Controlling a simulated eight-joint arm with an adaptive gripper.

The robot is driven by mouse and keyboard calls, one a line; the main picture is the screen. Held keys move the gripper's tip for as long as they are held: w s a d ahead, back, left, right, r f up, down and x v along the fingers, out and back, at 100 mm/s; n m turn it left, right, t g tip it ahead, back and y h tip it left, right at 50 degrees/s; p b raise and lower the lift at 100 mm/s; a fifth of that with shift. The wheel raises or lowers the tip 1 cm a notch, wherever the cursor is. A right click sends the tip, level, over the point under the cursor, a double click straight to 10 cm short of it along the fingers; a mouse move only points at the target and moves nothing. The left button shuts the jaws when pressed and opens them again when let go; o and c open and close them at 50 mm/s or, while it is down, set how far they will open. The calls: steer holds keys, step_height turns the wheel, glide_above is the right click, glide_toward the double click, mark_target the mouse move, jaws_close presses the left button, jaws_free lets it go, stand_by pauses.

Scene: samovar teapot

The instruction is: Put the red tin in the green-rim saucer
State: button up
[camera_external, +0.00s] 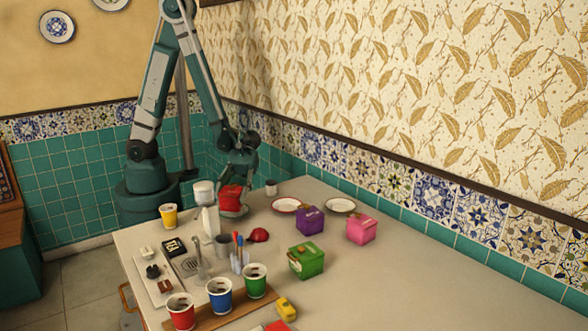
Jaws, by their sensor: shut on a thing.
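The red tin (230,199) is at the far left part of the table, directly below my gripper (236,182). My gripper points down and is shut on the red tin from above; its fingers partly hide the tin's top. A pale saucer (240,213) shows under the tin; its rim colour is too small to tell, and I cannot tell whether the tin touches it. Two more saucers lie to the right: a red-rimmed one (286,204) and one with a darker, greenish or brownish rim (341,205).
A purple tin (310,219), a pink tin (361,229) and a green tin (306,260) stand to the right. A white bottle (210,221), a grey mug (222,244) and a red cap-like object (259,235) are close in front. The table's right side is clear.

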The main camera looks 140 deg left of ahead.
steer(key=shift+f, duration=0.35)
steer(key=shift+f+b, duration=0.45)
steer(key=o, duration=1.1)
steer(key=shift+r, duration=0.2)
steer(key=shift+r+p, duration=0.3)
steer(key=shift+p, duration=0.2)
steer(key=shift+s+a+r+p, duration=0.3)
steer(key=shift+s+a+p, duration=0.05)
steer(key=shift+s+a, duration=0.15)
steer(key=shift+s+a+f+p, duration=0.1)
steer(key=shift+s+a+p, duration=0.65)
steer(key=shift+s+a, duration=3.4)
